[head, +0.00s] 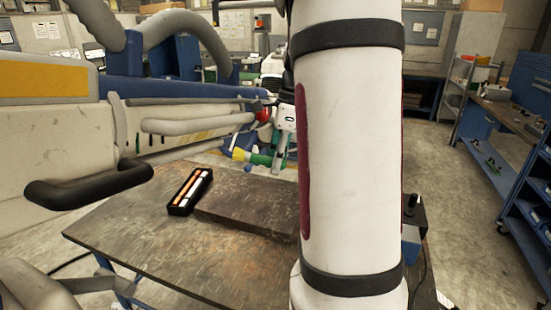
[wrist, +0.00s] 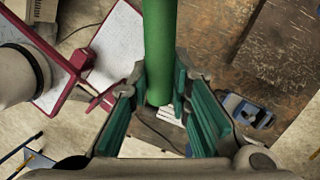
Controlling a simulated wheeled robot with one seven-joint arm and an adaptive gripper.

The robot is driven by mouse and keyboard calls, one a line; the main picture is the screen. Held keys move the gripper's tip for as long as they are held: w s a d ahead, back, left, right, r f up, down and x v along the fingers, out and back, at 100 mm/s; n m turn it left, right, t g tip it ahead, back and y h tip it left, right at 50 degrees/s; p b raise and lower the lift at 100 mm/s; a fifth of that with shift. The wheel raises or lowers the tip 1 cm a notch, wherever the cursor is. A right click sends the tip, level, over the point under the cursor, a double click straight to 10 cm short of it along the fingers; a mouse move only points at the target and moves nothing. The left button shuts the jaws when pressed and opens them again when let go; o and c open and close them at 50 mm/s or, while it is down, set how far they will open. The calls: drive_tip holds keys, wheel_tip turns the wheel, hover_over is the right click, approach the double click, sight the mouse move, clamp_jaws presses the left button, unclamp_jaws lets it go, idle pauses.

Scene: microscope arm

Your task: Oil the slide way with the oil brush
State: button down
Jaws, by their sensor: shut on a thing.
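In the wrist view, a smooth green round bar (wrist: 159,50), which looks like the oil brush's handle, stands between the teal pads of my gripper (wrist: 163,95). My gripper is shut on it. No bristles can be made out. In the head view my gripper (head: 281,160) is partly hidden by my white arm link, with a green and yellow piece (head: 241,155) beside it, above the table's far side. A low brown slab (head: 245,207) with a worn top lies on the table; it may be the slide way, but I cannot be sure.
The worn table (head: 150,240) has bare space at front left. A black tray (head: 180,208) with orange and white sticks lies beside the slab. A large jointed arm (head: 60,115) fills the left. A blue box (head: 411,245) stands at the table's right. Shelves line the right.

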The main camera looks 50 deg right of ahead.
drive_tip(key=shift+s, duration=0.15)
drive_tip(key=shift+s+d+f+p, duration=0.2)
drive_tip(key=shift+s+f+p, duration=0.2)
drive_tip(key=shift+s+f, duration=0.6)
drive_tip(key=shift+r, duration=0.2)
idle(0.4)
drive_tip(key=w+r+b, duration=0.1)
drive_tip(key=w+r, duration=0.3)
drive_tip(key=w, duration=0.2)
drive_tip(key=shift+a+r, duration=0.35)
drive_tip(key=shift+w+a+r+b, duration=0.1)
drive_tip(key=shift+w+r+b, duration=0.25)
drive_tip(key=shift+w, duration=0.15)
idle(0.9)
